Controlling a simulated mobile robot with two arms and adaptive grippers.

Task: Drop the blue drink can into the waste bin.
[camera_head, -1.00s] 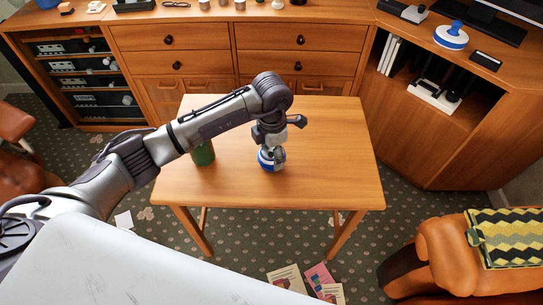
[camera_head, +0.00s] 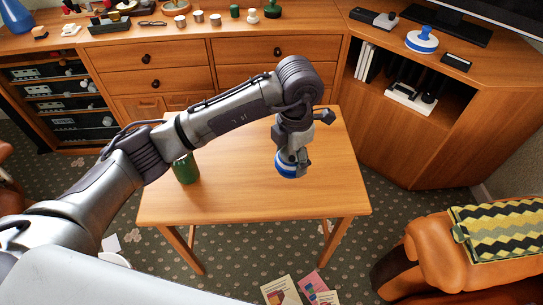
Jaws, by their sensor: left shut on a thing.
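The blue drink can (camera_head: 287,170), blue and white, is in my left gripper (camera_head: 293,160) over the right part of the wooden table (camera_head: 235,200). The gripper points down and is shut on it, covering part of the can. The can looks raised off the tabletop, though the gap is hard to judge. I cannot make out the waste bin for certain. My right gripper is not in view.
A green can (camera_head: 186,169) stands on the table, partly behind my left arm. An orange armchair (camera_head: 430,250) is at right. Papers (camera_head: 282,291) lie on the carpet in front. The sideboard behind holds several small items.

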